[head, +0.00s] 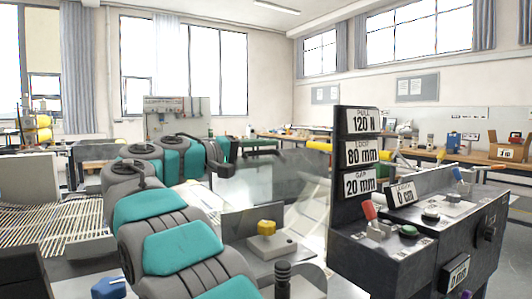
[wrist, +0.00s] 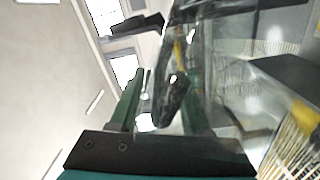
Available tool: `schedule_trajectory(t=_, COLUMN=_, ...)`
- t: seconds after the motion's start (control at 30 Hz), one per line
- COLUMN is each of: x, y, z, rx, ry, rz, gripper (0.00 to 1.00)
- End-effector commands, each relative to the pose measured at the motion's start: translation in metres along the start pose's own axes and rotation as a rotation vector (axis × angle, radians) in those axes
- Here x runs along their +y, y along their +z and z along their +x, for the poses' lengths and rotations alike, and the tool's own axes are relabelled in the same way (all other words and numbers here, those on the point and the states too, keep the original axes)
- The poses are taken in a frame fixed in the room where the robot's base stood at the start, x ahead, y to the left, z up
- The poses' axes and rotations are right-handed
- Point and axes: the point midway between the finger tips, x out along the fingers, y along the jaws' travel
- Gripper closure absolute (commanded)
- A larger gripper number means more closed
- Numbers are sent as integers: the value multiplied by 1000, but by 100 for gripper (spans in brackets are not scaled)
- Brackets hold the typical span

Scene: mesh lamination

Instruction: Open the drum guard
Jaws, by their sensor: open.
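The drum guard (head: 268,180) looks like a clear, see-through cover right of my arm in the head view. Its edges are hard to tell from what lies behind it. A yellow bar (head: 320,146) shows at its upper right, beside the dark sign post. My gripper (head: 228,158) is at the guard's upper left in the head view. In the wrist view my gripper (wrist: 160,90) is open, its green fingers apart. A dark, rounded part (wrist: 174,98) shows between or behind them; I cannot tell whether they touch it. Clear panels (wrist: 225,70) fill the right of that view.
A dark control console (head: 420,235) with levers and buttons stands at the right. A sign post (head: 357,150) reads pull 120 N, loop 80 mm, gap 20 mm. A slatted bed (head: 50,222) lies at the left.

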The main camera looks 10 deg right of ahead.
Motion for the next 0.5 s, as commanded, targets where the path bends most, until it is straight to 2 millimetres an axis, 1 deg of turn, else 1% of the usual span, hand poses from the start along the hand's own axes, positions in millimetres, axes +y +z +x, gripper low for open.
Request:
schedule_trajectory(t=0.27, x=0, y=0, z=2, rx=0, ry=0, rz=1, gripper=53)
schedule_trajectory(t=0.5, x=0, y=0, z=2, rx=-1, ry=0, rz=1, gripper=80)
